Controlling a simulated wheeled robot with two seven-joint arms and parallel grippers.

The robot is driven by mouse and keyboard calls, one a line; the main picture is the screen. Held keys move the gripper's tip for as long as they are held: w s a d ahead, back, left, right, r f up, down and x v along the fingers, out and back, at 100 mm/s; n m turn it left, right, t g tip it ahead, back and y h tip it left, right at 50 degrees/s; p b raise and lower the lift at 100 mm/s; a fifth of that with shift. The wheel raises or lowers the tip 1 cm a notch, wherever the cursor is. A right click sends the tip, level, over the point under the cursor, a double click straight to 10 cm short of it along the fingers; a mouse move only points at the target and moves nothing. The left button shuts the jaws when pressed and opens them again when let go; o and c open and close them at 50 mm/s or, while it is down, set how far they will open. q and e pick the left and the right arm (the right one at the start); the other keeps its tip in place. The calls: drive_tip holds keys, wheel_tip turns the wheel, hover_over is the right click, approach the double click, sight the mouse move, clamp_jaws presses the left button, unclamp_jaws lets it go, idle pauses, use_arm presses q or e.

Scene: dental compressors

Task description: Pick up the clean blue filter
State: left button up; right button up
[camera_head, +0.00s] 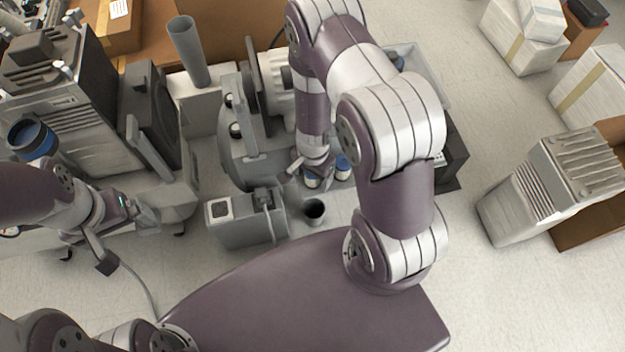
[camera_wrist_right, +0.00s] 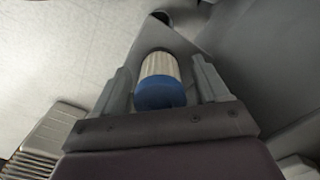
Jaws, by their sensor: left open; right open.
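A filter with a blue cap and a pale pleated body (camera_wrist_right: 160,82) stands between the fingers of my right gripper (camera_wrist_right: 163,85) in the right wrist view. The gripper is open, with a finger on each side of it. In the head view two small blue-and-pale filters show by my right gripper (camera_head: 314,170), one at its tip (camera_head: 312,181) and one to its right (camera_head: 343,168). I cannot tell which is between the fingers, and the arm hides part of the area. My left gripper (camera_head: 122,238) is open and empty at the left, over the floor.
A compressor (camera_head: 75,100) stands at the left, with a blue-rimmed round part (camera_head: 32,138) beside it. A grey machine (camera_head: 245,150) and a dark open cup (camera_head: 313,210) are close to my right gripper. Another ribbed unit (camera_head: 550,180) stands at the right.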

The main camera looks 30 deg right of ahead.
drive_tip(key=c, duration=1.1)
drive_tip(key=shift+r+p, duration=0.15)
drive_tip(key=shift+p, duration=0.15)
